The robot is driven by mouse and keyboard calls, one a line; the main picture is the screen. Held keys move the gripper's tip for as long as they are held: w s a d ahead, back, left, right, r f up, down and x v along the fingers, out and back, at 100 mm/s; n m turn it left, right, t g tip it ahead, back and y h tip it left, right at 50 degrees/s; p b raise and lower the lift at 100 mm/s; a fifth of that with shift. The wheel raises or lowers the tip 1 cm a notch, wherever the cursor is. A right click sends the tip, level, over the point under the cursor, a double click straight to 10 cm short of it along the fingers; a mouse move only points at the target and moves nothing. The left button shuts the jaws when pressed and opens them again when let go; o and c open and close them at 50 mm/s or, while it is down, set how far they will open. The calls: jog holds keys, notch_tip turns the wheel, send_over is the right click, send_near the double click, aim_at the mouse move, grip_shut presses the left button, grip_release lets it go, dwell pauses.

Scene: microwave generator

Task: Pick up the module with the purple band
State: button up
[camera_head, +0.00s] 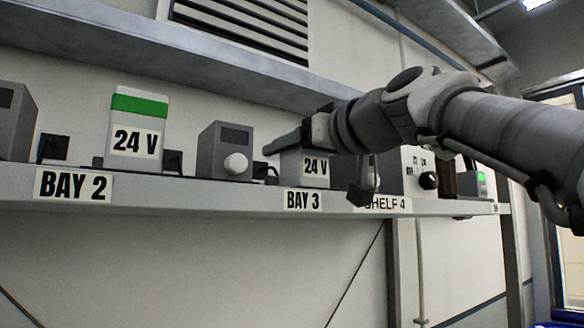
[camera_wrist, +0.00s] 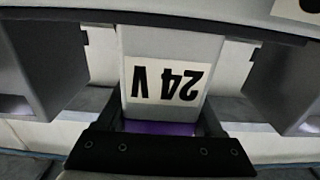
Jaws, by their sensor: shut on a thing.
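The module with the purple band (camera_head: 315,170) is a white block with a "24 V" label at BAY 3 on the shelf. In the wrist view the module (camera_wrist: 165,45) appears upside down, and its purple band (camera_wrist: 160,128) shows between the fingers. The band is hidden by my gripper in the head view. My gripper (camera_head: 320,160) is at the module's upper part. In the wrist view my gripper (camera_wrist: 160,126) has one finger on each side of the module and is shut on it. The module looks upright; I cannot tell whether its base is clear of the shelf.
A green-banded 24 V module (camera_head: 137,122) stands at BAY 2. A grey box with a round knob (camera_head: 225,150) stands between the bays. Grey blocks flank the module closely in the wrist view. A control box (camera_head: 420,175) is on the right. An upper ledge (camera_head: 240,65) runs above.

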grip_shut()
jog(key=shift+r, duration=0.1)
